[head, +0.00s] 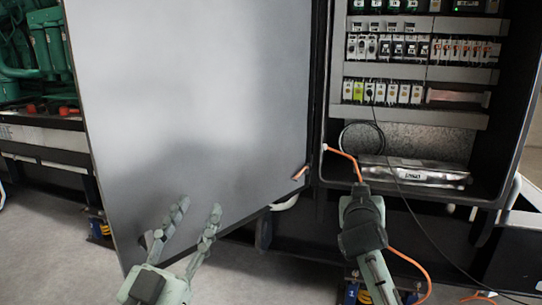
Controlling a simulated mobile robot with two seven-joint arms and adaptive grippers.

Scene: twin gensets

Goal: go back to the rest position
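My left gripper (199,208) is at the lower left of the head view. Its two fingers are spread apart with nothing between them, in front of the grey cabinet door (195,90). Whether it touches the door I cannot tell. My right gripper (360,189) is right of the door, in front of the lower edge of the open electrical cabinet (405,138). It points away from me, and its fingers are mostly hidden behind its own body. An orange cable (345,154) runs up from its tip, and I cannot tell whether the fingers hold it.
The cabinet holds rows of breakers (385,93) and a metal box (415,172) at its bottom. A black cable (420,225) hangs over the cabinet's front edge. Green engine parts (40,45) stand at the far left. Grey floor (45,235) is clear at lower left.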

